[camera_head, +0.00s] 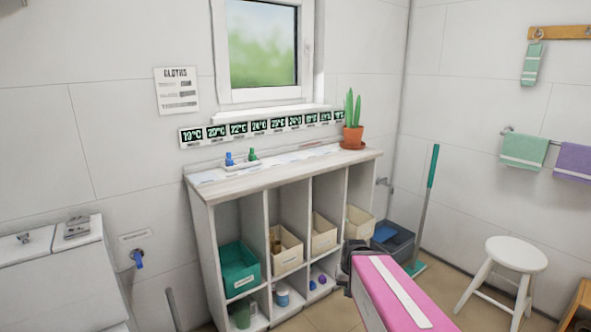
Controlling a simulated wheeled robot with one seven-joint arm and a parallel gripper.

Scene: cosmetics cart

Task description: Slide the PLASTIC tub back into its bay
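A teal tub (238,268) sits in the upper left bay of the white shelf unit (203,245). It has a pale front label, too small to read, and its front seems to stand a little out of the bay. Beige tubs sit in the other upper bays: one (287,255) with things in it, a second (323,236) and a third (359,223) at the right. I cannot read which label says plastic. My dark gripper (350,254) is in front of the unit's right end, apart from the teal tub. Its fingers are not clear, and I see nothing held.
Lower bays hold small items, including a green container (241,315) and a blue-and-white one (282,295). A dark bin (394,243) and a mop (427,205) stand right of the unit, then a white stool (516,253). A white appliance (60,270) is at left.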

